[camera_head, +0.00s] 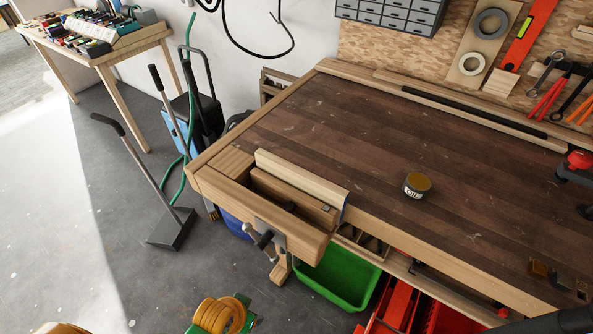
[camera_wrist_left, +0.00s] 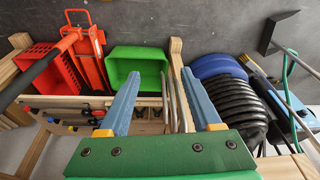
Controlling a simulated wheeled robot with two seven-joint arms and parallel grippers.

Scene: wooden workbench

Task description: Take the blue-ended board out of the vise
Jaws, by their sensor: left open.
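The pale wooden board (camera_head: 300,175) stands on edge in the wooden vise (camera_head: 265,222) at the bench's front left corner. Its blue end (camera_head: 346,207) is at the right, mostly turned away, with a thin strip showing. A dark gap shows in front of the board, behind the vise's front jaw; I cannot tell how tightly it is held. My left gripper (camera_wrist_left: 160,74) shows only in the left wrist view, its two blue fingers wide apart with nothing between them. The board is not recognisable in that view. My right gripper is not in view.
A round tin (camera_head: 417,185) stands on the mostly clear bench top (camera_head: 340,130). A green bin (camera_head: 338,275) is below the bench front and also shows in the wrist view (camera_wrist_left: 137,62). A red crate (camera_wrist_left: 52,72) and a blue bucket (camera_wrist_left: 215,66) are near it.

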